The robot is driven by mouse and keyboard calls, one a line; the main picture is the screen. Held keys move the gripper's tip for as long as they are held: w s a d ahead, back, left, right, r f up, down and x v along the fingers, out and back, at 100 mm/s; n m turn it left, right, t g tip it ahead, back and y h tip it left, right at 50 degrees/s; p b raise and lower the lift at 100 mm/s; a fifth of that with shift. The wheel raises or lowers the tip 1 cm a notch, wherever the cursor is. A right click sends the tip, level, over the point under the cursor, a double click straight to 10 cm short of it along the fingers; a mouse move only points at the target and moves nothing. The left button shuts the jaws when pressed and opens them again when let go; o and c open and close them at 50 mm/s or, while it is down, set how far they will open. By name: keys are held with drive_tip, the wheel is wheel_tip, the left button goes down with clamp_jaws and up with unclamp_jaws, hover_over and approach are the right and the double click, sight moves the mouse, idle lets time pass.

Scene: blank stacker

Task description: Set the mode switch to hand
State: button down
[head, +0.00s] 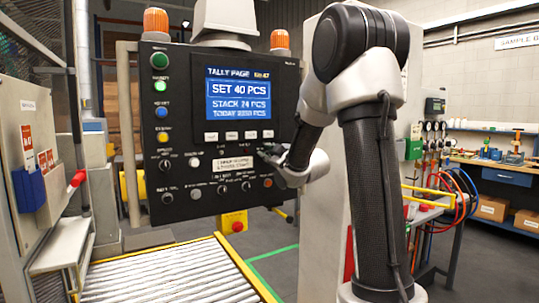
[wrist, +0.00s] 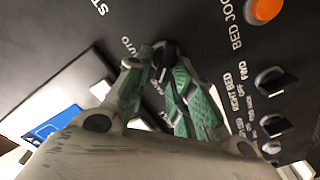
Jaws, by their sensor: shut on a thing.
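The black control panel (head: 180,130) stands ahead in the head view, with a blue screen reading "SET 40 PCS". My gripper (head: 268,154) is at the panel's lower right in the head view and hides the switch there. In the wrist view, the green-padded fingers of my gripper (wrist: 168,82) are shut on a small black knob, the mode switch (wrist: 160,60), with the knob between the fingertips. "AUTO" is printed beside it, and another label is partly covered by the fingers. Which label the knob points to is not clear.
An orange button (wrist: 265,10) and black selector knobs (wrist: 275,82) are close by on the panel. A white label plate (head: 233,164) is left of my gripper. A red stop button (head: 237,226) hangs below the panel, near the roller conveyor (head: 170,275).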

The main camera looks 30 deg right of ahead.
idle(0.4)
drive_tip(key=c, duration=1.5)
unclamp_jaws()
drive_tip(key=shift+c, duration=0.2)
drive_tip(key=s, duration=1.2)
drive_tip(key=shift+d, duration=0.2)
